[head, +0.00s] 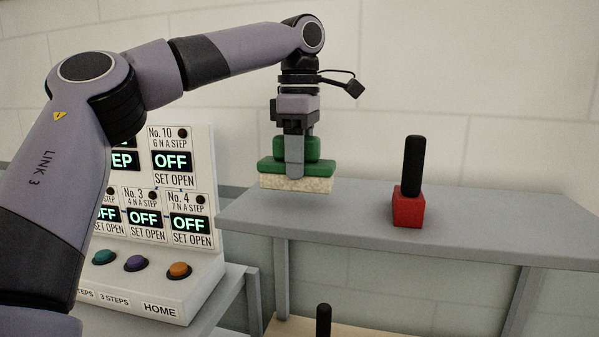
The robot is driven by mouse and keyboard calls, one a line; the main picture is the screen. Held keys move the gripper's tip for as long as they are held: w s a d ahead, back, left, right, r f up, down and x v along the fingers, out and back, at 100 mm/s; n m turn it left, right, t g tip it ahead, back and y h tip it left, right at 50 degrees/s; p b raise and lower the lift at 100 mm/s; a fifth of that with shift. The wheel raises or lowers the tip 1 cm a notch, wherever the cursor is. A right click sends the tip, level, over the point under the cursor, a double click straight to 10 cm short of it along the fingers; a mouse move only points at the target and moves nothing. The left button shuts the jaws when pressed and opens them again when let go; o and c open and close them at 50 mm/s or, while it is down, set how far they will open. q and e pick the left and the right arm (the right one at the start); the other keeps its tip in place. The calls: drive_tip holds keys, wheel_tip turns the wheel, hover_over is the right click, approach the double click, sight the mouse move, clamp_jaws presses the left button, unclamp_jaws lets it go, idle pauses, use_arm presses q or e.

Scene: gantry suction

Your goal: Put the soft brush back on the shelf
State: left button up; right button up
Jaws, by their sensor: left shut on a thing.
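The soft brush (268,168) has a green back and handle with pale cream bristles below. My left gripper (294,165) points down and is shut on the brush's green handle. The brush is level, bristles down, over the left part of the grey shelf (320,215). I cannot tell whether the bristles touch the shelf top. My right gripper is not in view.
A red block with a black upright handle (408,208) stands on the shelf, right of the brush. A white control panel (205,262) with OFF displays and coloured buttons stands at left. Below the shelf, a black upright post (323,320) shows near a pale board (375,330).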

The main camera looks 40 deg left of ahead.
use_arm(q)
drive_tip(key=shift+f, duration=1.25)
drive_tip(key=shift+f, duration=0.15)
drive_tip(key=o, duration=1.4)
drive_tip(key=shift+f, duration=0.1)
drive_tip(key=shift+a+r, duration=0.25)
drive_tip(key=shift+r, duration=1.55)
drive_tip(key=shift+a+r, duration=0.2)
drive_tip(key=shift+r, duration=1.6)
